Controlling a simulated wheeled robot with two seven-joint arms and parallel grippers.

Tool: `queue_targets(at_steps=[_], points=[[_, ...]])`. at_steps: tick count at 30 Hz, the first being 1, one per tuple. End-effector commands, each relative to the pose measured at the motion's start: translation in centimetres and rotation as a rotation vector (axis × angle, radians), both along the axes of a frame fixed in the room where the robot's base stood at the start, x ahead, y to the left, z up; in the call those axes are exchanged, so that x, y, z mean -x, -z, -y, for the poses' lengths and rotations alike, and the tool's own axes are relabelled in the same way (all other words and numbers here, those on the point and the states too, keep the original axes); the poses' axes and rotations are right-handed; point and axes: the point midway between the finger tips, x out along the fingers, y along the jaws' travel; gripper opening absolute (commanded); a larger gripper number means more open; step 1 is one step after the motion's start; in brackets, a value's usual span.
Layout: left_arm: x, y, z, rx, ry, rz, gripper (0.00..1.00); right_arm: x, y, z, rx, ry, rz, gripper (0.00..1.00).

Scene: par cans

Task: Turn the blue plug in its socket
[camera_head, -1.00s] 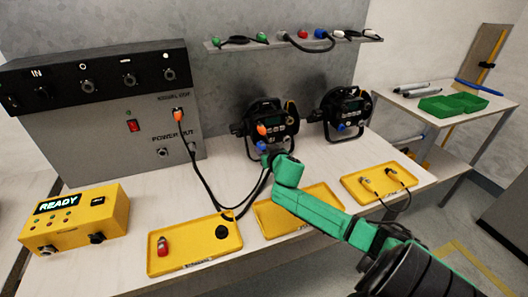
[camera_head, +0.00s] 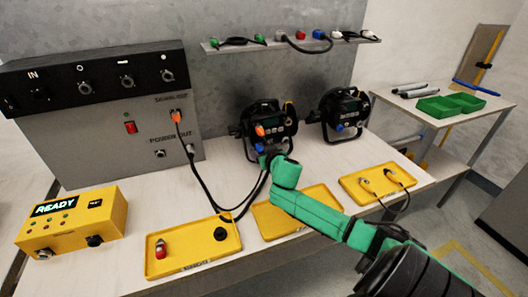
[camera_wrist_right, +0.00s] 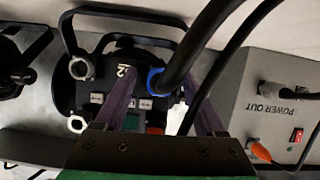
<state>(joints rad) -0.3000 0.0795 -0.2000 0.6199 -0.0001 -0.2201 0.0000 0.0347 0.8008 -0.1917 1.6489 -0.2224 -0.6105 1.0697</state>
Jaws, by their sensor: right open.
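The blue plug (camera_wrist_right: 155,80) is at the back panel of the nearer black par can (camera_wrist_right: 97,90), with a thick black cable leading away from it. It appears to sit in its socket, though the fingers and cable partly hide the joint. My right gripper (camera_wrist_right: 172,62) is open, with one purple finger on each side of the plug and cable. I cannot tell whether either finger touches it. My left gripper is not in view.
A second par can (camera_head: 345,108) stands to the right. A grey power box (camera_head: 100,135) is at the left with an orange plug (camera_head: 176,116) and hanging cables. A yellow READY box (camera_head: 75,225) and several yellow trays (camera_head: 165,245) lie along the table front.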

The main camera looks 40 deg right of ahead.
Motion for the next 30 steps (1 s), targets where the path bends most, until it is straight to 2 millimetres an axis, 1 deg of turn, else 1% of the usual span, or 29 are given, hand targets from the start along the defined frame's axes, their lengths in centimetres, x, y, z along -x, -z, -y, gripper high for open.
queue_targets(at_steps=[2,5,8,11,15,19,23,30], points=[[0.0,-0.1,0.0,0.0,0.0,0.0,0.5,0.5,0.0,-0.2,-0.001,-0.001,-0.002,0.72],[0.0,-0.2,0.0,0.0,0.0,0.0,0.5,1.7,-0.5,-0.7,-0.001,-0.002,-0.003,0.72],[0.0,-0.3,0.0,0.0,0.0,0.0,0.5,3.5,-1.1,-1.4,-0.001,-0.003,-0.004,0.72],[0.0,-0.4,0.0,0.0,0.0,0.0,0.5,5.6,-2.1,-2.2,-0.002,-0.003,-0.003,0.72],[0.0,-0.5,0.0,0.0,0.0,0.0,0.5,9.1,-3.3,-3.4,-0.005,-0.001,-0.003,0.72],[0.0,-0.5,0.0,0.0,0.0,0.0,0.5,11.5,-4.3,-4.3,-0.003,0.0,-0.001,0.72],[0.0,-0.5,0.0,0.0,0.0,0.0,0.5,12.6,-4.9,-4.7,0.001,0.0,0.0,0.72],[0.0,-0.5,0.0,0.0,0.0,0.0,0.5,12.7,-5.0,-4.7,0.002,0.001,0.001,0.72]])
